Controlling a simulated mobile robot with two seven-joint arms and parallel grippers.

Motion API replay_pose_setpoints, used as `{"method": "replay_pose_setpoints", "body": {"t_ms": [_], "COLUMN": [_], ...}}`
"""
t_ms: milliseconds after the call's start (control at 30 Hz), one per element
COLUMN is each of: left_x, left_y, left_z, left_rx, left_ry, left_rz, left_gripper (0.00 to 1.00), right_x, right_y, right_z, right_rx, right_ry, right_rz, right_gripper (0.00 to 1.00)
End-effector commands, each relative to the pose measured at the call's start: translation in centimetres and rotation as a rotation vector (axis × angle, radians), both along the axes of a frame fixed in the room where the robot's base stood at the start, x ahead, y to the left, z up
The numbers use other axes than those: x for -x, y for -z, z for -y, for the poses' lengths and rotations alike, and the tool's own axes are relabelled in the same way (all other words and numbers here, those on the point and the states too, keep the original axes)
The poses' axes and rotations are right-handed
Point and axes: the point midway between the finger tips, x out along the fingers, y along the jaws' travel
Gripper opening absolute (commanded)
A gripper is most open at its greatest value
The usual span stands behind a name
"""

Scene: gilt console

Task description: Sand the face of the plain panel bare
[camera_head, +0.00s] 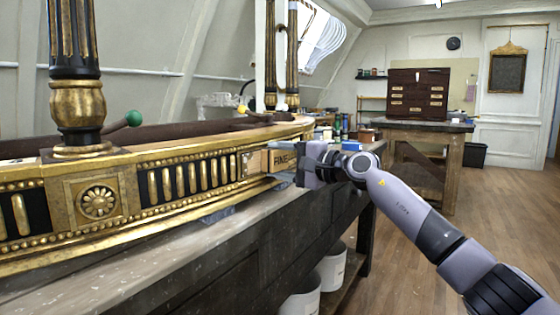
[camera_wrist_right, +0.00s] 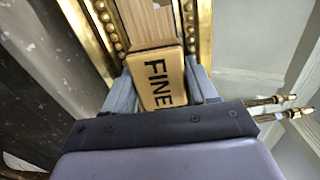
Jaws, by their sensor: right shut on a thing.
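A tan sanding block marked FINE (camera_head: 281,160) is in my right gripper (camera_head: 297,165), at the right part of the gilt console's front rail (camera_head: 130,186). The wrist view shows the block (camera_wrist_right: 158,82) squeezed between the two grey fingers of the right gripper (camera_wrist_right: 160,92). Beyond the block, a strip of bare-looking brown wood, the plain panel (camera_wrist_right: 150,20), lies between gilt beaded edges. The block and gripper hide most of this panel. The block is at or very close to its face; I cannot tell if they touch. My left gripper is not in view.
The console stands on a long grey bench (camera_head: 190,245) with white buckets (camera_head: 331,268) below. Black and gilt columns (camera_head: 75,60) rise from the console. A far table (camera_head: 430,127) bears a brown drawer chest (camera_head: 419,93). The wooden floor at right is clear.

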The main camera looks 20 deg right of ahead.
Motion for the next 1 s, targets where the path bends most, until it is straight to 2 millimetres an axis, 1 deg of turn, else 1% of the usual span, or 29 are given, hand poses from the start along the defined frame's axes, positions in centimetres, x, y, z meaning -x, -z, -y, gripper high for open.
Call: {"method": "replay_pose_setpoints", "body": {"t_ms": [33, 200, 467, 700, 1000], "left_x": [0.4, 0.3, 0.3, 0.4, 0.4], "left_y": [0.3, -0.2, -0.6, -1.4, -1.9], "left_z": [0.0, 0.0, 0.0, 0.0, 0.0], "left_rx": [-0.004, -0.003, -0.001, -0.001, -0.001], "left_ry": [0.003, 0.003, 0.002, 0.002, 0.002], "left_rz": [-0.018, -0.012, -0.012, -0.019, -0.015], "left_gripper": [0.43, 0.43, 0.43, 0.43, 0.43], "right_x": [0.5, 1.4, 2.0, 3.2, 3.9], "right_y": [-0.1, -0.2, -0.2, -0.3, -0.2], "right_z": [-0.9, -2.1, -2.8, -4.6, -5.6], "right_rx": [0.004, 0.003, 0.002, 0.002, 0.001], "right_ry": [-0.013, -0.016, -0.017, -0.018, -0.021], "right_rz": [0.003, 0.002, 0.000, -0.001, -0.002], "right_gripper": [0.29, 0.29, 0.29, 0.29, 0.29]}}
